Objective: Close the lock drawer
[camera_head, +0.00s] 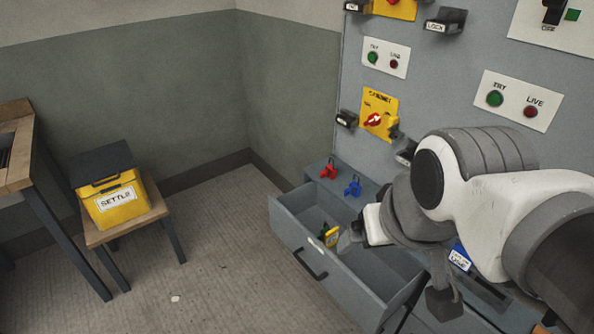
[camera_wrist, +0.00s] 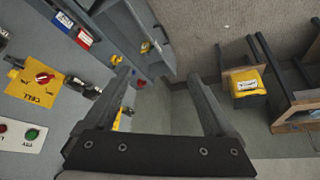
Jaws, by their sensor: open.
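The grey drawer (camera_head: 290,239) is pulled out from the cabinet in the head view, with a black bar handle (camera_head: 310,264) on its front. A yellow tagged item (camera_head: 331,236) lies inside it. My gripper (camera_wrist: 158,82) is open, with its two dark fingers apart and nothing seen held between them. In the head view my gripper is over the drawer's right part, and my wrist hides some of the drawer and cabinet. I cannot tell whether a finger touches the drawer.
The grey panel carries a yellow switch plate (camera_head: 378,113) and button plates. A yellow box (camera_head: 118,204) sits on a stool at left.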

